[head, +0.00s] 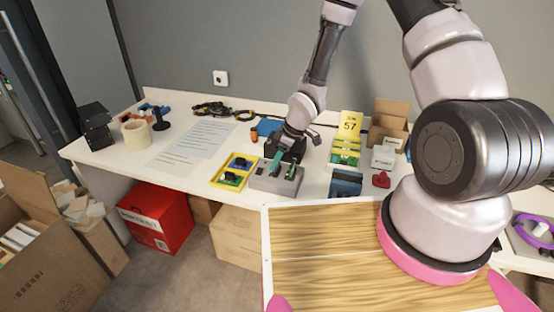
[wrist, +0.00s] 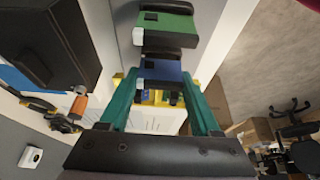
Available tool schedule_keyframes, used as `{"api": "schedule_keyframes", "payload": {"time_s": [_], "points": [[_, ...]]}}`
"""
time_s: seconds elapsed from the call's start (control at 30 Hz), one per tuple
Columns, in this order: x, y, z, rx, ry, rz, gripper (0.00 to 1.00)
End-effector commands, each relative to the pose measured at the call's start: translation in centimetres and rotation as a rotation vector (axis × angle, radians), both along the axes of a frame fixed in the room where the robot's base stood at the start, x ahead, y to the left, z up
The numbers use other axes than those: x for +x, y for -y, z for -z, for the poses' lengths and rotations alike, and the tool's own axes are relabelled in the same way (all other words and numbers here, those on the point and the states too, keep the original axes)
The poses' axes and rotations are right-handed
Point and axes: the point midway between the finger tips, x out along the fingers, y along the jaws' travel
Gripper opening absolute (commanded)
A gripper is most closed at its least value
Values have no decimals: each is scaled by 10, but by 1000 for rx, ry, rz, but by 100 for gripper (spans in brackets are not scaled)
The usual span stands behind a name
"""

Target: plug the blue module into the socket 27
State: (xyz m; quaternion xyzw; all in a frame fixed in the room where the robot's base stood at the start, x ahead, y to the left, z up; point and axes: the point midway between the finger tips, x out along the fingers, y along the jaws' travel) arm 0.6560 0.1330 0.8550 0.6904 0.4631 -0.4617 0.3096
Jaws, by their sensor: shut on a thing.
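My gripper (head: 277,160) is low over the left part of the grey socket block (head: 266,184) on the table. In the wrist view its teal fingers (wrist: 159,76) are shut on the blue module (wrist: 160,70), a dark-topped block with a small pale part at its left. The grey block (wrist: 204,38) lies beyond it. A green module (wrist: 166,27) stands on the block beside the blue one; it also shows in the head view (head: 291,172). The fingers hide the blue module in the head view. I cannot tell whether it is seated. No socket number is readable.
A yellow tray (head: 216,182) with modules stands just left of the block. A dark blue box (head: 345,185), a yellow sign reading 57 (head: 350,124) and a red object (head: 381,179) are to the right. Papers (head: 192,145) lie left. A wood-topped board (head: 320,245) is in front.

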Motion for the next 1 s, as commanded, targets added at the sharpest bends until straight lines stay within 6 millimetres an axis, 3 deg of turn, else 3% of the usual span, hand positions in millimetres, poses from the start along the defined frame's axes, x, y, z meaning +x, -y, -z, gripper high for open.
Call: {"api": "schedule_keyframes", "payload": {"time_s": [0.87, 0.9, 0.97, 1.0], "points": [[0, 0, 5, 1, 0, 0, 0], [0, 0, 5, 1, 0, 0, 72], [0, 0, 5, 0, 0, 0, 94], [0, 0, 5, 0, 0, 0, 99]]}}
